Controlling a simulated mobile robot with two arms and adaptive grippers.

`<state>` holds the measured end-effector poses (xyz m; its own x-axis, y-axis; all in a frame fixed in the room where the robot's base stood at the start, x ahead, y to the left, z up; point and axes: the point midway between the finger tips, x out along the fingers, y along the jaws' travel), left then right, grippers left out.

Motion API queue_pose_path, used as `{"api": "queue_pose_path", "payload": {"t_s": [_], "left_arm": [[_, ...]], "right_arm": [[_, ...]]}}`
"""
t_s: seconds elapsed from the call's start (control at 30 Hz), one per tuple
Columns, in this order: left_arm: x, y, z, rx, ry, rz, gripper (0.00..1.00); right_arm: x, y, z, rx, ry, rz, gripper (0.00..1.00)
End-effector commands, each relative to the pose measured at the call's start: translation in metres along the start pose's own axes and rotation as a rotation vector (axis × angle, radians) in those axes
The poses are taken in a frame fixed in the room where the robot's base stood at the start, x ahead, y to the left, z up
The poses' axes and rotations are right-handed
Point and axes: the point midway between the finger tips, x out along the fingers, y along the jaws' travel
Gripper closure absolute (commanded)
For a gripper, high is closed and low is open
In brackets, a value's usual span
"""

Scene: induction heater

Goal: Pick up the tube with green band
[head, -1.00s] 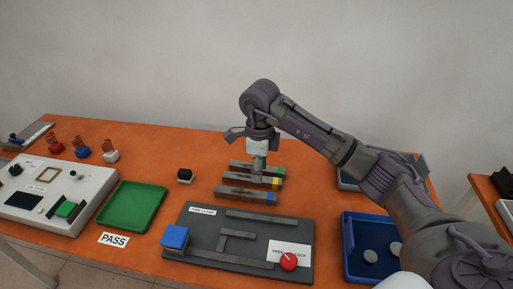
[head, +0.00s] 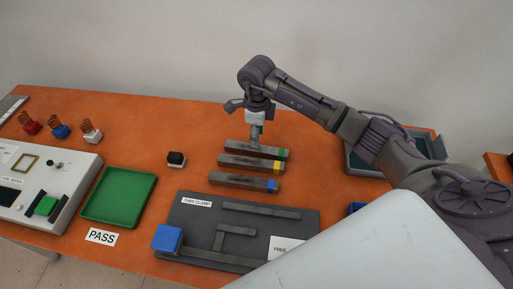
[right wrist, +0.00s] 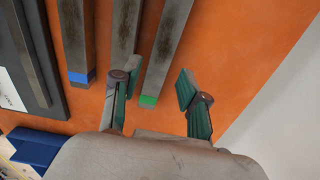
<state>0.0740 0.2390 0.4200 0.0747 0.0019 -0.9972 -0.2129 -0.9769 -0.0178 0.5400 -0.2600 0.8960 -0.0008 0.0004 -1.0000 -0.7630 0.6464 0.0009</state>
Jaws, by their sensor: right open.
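The tube with green band (head: 238,146) is a grey bar lying at the back of three parallel tubes on the orange table. My right gripper (head: 256,145) points down at it and overlaps it in the head view. In the right wrist view my right gripper (right wrist: 156,84) is open and empty. The tube (right wrist: 168,50), with its green end band (right wrist: 148,100), shows between the two fingers, nearer the left one. I cannot tell the exact height. My left gripper is not in view.
The yellow-banded tube (head: 238,161) lies close in front, the blue-banded tube (head: 238,181) beyond it. In the wrist view the left finger covers the yellow-banded tube's (right wrist: 126,30) end. The tube clamp board (head: 190,219) and green tray (head: 119,197) stand nearer the front.

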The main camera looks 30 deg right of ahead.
Motion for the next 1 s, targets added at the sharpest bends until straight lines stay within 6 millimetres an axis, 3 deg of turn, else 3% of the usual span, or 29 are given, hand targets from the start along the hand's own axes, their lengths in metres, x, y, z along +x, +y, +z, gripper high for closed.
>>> {"api": "queue_pose_path", "payload": {"t_s": [0.27, 0.5, 0.73, 0.77, 1.0], "left_arm": [[-0.014, -0.002, -0.019, -0.001, 0.029, -0.002, 0.60], [-0.019, 0.000, -0.018, -0.001, 0.027, 0.001, 0.60], [-0.019, 0.002, -0.014, -0.001, 0.020, 0.002, 0.60], [-0.019, 0.002, -0.014, -0.001, 0.019, 0.002, 0.60], [-0.019, 0.002, -0.013, 0.000, 0.017, 0.003, 0.60]], "right_arm": [[0.024, 0.001, -0.002, 0.000, 0.002, 0.005, 0.56], [0.055, -0.001, -0.003, 0.000, 0.000, 0.001, 0.56], [0.058, -0.001, -0.003, -0.001, 0.000, -0.001, 0.56], [0.058, -0.001, -0.003, -0.001, 0.000, -0.001, 0.58], [0.057, -0.001, -0.003, -0.001, 0.000, -0.001, 0.98]]}}
